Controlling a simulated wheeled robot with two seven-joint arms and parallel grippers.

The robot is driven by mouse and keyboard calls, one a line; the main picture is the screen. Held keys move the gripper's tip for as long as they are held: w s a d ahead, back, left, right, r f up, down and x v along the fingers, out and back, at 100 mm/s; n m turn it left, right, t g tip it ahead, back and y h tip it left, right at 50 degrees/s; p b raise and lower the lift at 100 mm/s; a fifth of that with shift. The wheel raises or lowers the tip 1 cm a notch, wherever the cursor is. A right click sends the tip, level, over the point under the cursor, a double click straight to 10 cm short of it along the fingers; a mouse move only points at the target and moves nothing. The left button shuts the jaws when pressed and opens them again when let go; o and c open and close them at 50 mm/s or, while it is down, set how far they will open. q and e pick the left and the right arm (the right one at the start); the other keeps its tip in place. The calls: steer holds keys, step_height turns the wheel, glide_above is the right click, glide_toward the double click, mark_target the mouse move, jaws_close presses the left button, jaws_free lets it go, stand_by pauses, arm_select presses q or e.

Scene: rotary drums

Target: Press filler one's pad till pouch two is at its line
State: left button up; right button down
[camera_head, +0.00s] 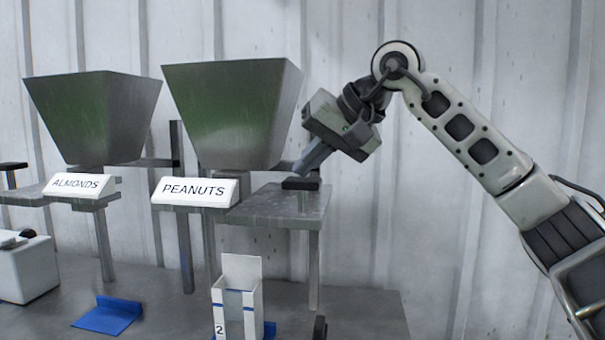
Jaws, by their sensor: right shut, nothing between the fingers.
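The filler labelled PEANUTS (232,115) has a grey hopper and a side shelf with a black pad (301,184) on it. My right gripper (302,171) is shut and empty, pointing down and left, with its tips right at the pad's top; I cannot tell whether they touch it. The pouch marked 2 (244,300) is white and stands upright below this filler. No "one" marking shows on either filler. My left gripper is not in view.
A second filler labelled ALMONDS (90,118) stands to the left, with another black pad (13,166) at the left edge. A blue bracket (108,315) lies below it on the grey table (165,305). A white block (27,270) is at the far left. A corrugated wall stands behind.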

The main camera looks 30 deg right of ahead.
mark_target(308, 180)
steer(key=shift+f+b, duration=0.5)
steer(key=shift+f, duration=0.45)
stand_by(0.4)
stand_by(0.3)
steer(key=shift+r+p, duration=1.1)
steer(key=shift+p, duration=0.1)
steer(key=shift+r+p, duration=1)
steer(key=shift+p, duration=0.05)
step_height(308, 180, up, 3)
steer(key=p, duration=0.3)
step_height(308, 180, up, 2)
steer(key=shift+r+p, duration=0.1)
steer(key=shift+p, duration=0.65)
